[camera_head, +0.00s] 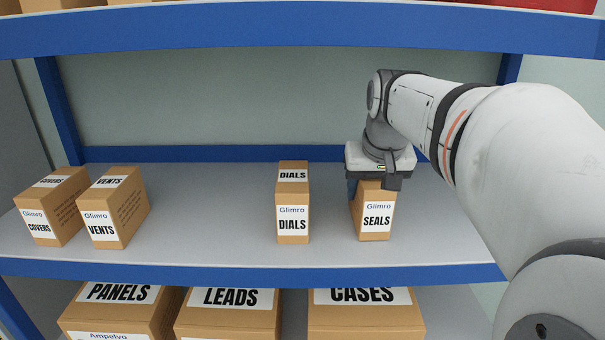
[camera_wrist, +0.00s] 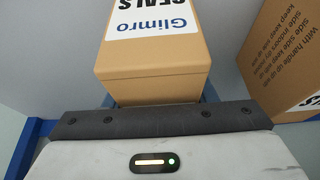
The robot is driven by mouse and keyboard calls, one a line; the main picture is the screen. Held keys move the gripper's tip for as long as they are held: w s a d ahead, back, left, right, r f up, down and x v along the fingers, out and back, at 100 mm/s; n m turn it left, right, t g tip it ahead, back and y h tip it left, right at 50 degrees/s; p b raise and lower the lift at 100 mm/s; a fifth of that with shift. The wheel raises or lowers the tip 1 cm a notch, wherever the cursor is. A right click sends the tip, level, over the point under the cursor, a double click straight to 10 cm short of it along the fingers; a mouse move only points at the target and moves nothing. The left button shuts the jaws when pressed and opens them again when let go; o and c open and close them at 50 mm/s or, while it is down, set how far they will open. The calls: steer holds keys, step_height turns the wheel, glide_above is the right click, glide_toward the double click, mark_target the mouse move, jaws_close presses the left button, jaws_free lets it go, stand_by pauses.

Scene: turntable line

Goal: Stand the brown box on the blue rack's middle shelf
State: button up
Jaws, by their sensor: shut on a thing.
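The brown box labelled SEALS (camera_head: 375,222) is upright at the middle shelf (camera_head: 220,225) of the blue rack (camera_head: 250,272), right of the DIALS box. Its base looks level with the shelf surface, but I cannot tell whether it touches or hovers just above. In the wrist view the SEALS box (camera_wrist: 152,62) fills the centre, just beyond the gripper's dark edge.
The brown DIALS box (camera_head: 292,224) stands to the left with a gap between. The COVERS box (camera_head: 55,205) and VENTS box (camera_head: 115,207) stand at the far left. Larger boxes fill the shelf below. An upper blue beam (camera_head: 250,32) crosses above my arm. Shelf between VENTS and DIALS is clear.

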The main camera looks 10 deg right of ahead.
steer(key=shift+s+d+r, duration=0.15)
steer(key=shift+s+d, duration=0.05)
steer(key=shift+s, duration=0.35)
steer(key=shift+w+d, duration=0.1)
steer(key=shift+w, duration=0.15)
steer(key=shift+s+f, duration=0.15)
steer(key=shift+f, duration=0.15)
steer(key=o, duration=1.2)
steer(key=shift+r, duration=0.1)
